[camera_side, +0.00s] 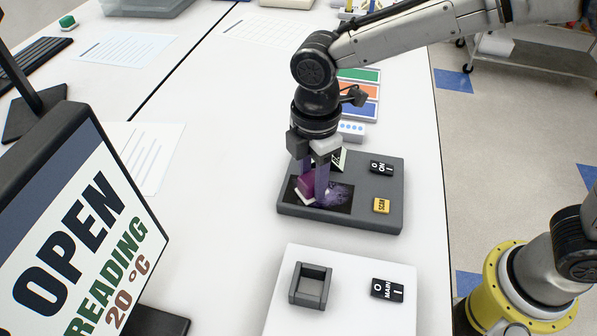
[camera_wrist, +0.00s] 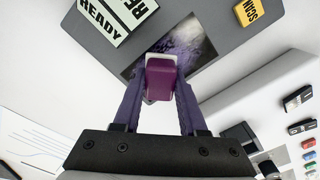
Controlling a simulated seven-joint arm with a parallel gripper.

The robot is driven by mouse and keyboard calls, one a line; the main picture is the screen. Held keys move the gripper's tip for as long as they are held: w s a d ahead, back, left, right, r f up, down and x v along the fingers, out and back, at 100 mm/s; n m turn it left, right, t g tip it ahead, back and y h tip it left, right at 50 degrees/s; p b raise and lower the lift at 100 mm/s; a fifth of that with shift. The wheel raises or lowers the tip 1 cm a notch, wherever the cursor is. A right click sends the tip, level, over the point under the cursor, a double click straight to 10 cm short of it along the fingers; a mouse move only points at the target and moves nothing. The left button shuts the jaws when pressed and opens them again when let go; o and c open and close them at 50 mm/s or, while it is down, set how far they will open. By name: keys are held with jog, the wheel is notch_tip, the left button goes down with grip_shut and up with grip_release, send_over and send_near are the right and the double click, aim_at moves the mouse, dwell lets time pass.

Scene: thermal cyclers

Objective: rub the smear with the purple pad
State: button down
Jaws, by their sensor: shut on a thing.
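The purple pad (camera_side: 306,185) has a white underside and is held between the two purple fingers of my gripper (camera_side: 314,188). It also shows in the wrist view (camera_wrist: 161,80), with my gripper (camera_wrist: 158,92) shut on its sides. The pad is over the left part of a black glass window (camera_side: 325,207) on a grey scanner (camera_side: 370,215). I cannot tell whether it touches the glass. The smear (camera_side: 340,191) is a pale purple-grey cloudy patch on the glass, just right of the pad; in the wrist view (camera_wrist: 188,48) it lies beyond the pad, which hides part of the glass.
The scanner carries an ON rocker switch (camera_side: 382,168), a yellow SCAN button (camera_side: 381,206) and a small READY display (camera_wrist: 106,17). A white unit (camera_side: 345,318) with a grey square holder (camera_side: 310,286) stands in front. A large screen (camera_side: 85,235) reads OPEN, 20 °C.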

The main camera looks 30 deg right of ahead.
aim_at(291, 188)
jog(key=shift+s+d, duration=2.35)
jog(key=shift+w+a, duration=3.85)
jog(key=shift+s+d, duration=3.8)
jog(key=shift+d, duration=0.05)
jog(key=shift+w+a, duration=3.65)
jog(key=shift+w, duration=0.05)
jog(key=shift+w+a+r, duration=0.15)
notch_tip(291, 188, up, 8)
